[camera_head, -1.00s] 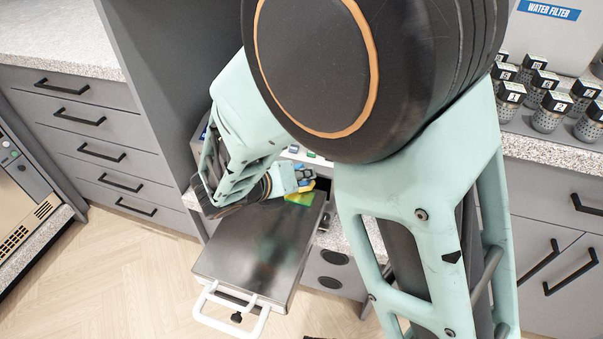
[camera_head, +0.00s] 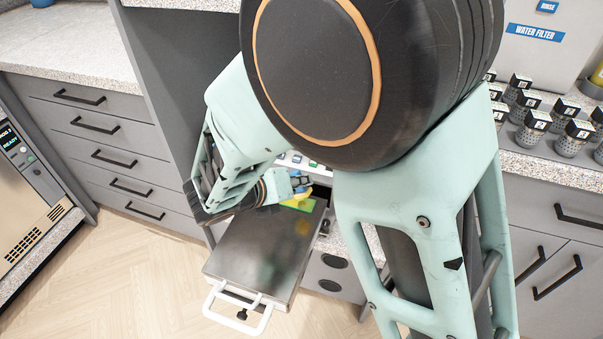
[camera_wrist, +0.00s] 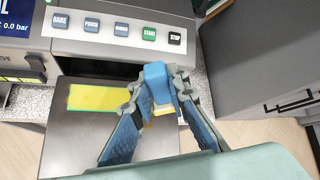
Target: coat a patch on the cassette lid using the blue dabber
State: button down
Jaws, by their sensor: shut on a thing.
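The cassette lid (camera_head: 255,255) is a flat dark metal plate with a white handle at its front. A green-edged patch with a yellow middle (camera_wrist: 98,97) lies near its far end; it also shows in the head view (camera_head: 299,205). My gripper (camera_wrist: 158,90) is shut on the blue dabber (camera_wrist: 155,74), whose pale yellow tip points down over the right part of the patch. I cannot tell whether the tip touches the lid. In the head view my gripper (camera_head: 293,186) is at the patch's far edge, partly hidden by my arm.
A machine panel with several buttons (camera_wrist: 120,30) stands just behind the lid. A grey cabinet (camera_wrist: 255,55) is close on the right. Several labelled canisters (camera_head: 570,137) stand on the right counter. The floor left of the lid is clear.

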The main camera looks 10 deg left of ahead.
aim_at(298, 175)
jog(key=shift+r+p, duration=1.45)
jog(key=shift+r, duration=0.35)
jog(key=shift+f, duration=0.15)
jog(key=shift+f, duration=0.4)
